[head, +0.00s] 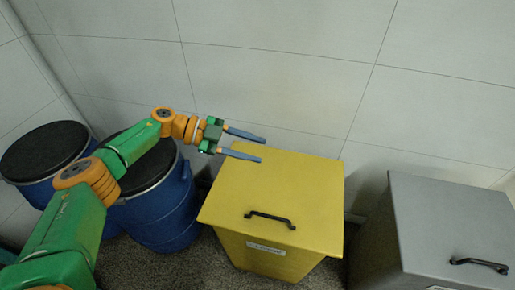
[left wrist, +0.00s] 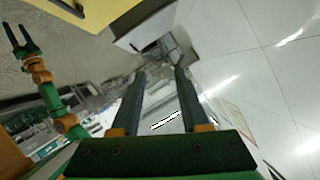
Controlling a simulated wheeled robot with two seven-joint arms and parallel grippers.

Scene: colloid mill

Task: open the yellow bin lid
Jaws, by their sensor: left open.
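The yellow bin (head: 265,262) stands against the wall in the middle of the head view. Its flat yellow lid (head: 300,190) is down, with a black handle (head: 270,219) near the front edge. A corner of the yellow bin and a dark handle also show at the top left of the left wrist view (left wrist: 105,8). My left gripper (head: 261,149) is open and empty, over the lid's back left part in the head view; I see no contact. Its spread fingers also fill the middle of the left wrist view (left wrist: 160,75). My right gripper (left wrist: 21,36) shows small there, with fingers apart.
A grey bin (head: 450,225) with a black handle stands to the right of the yellow one. Two blue drums (head: 165,215) with black tops stand to the left, partly behind my left arm. The tiled wall (head: 280,75) is close behind.

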